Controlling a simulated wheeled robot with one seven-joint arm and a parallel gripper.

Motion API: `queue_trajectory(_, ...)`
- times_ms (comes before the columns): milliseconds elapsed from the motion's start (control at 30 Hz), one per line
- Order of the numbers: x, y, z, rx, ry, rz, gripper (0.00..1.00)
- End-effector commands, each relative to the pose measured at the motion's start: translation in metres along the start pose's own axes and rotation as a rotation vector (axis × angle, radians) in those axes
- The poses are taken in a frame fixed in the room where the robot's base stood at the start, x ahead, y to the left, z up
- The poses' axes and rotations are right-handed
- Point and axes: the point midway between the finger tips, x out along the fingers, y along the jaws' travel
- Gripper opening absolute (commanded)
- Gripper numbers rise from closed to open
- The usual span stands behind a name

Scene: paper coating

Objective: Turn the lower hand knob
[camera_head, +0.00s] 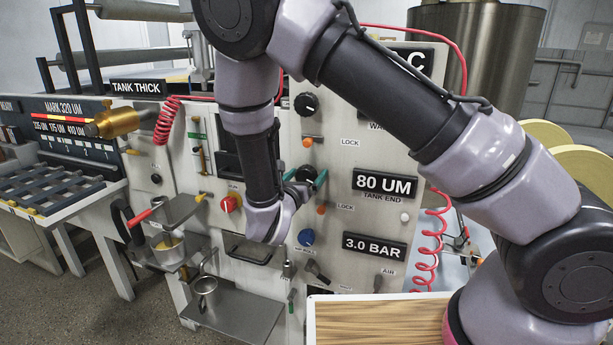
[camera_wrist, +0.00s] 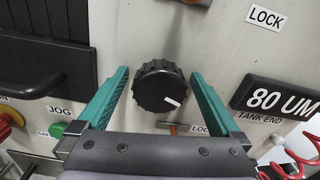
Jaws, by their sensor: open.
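The lower hand knob (camera_wrist: 158,84) is black and ridged, with a short white mark at its lower right. It stands out from the pale panel in the wrist view. In the head view it shows partly behind my gripper (camera_head: 305,178). My gripper (camera_wrist: 161,73) is open, with one green finger to the left of the knob and one to the right. In the wrist view a gap shows between each finger and the knob. The upper black knob (camera_head: 306,104) sits higher on the same panel in the head view.
An orange lock lever (camera_wrist: 178,128) sits just below the knob, partly behind my gripper. The "80 UM" display (camera_head: 385,184) is to the right. A red knob (camera_head: 230,203) is at left, and a blue knob (camera_head: 306,237) is below. A wood-topped surface (camera_head: 375,322) lies in front.

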Motion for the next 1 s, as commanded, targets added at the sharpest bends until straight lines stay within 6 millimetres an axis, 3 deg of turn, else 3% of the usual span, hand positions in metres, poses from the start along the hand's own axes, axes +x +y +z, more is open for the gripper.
queue_trajectory(233,0.0008,0.0003,-0.0001,0.0,0.0,0.001,1.0)
queue_trajectory(267,0.0008,0.0003,-0.0001,0.0,0.0,0.001,0.92)
queue_trajectory(467,0.0006,0.0003,-0.0001,0.0,0.0,0.001,0.16)
queue_trajectory(767,0.0004,0.0001,-0.0002,0.04,0.001,0.001,0.16)
queue_trajectory(1000,0.0001,-0.0001,-0.0004,0.18,0.001,0.001,0.16)
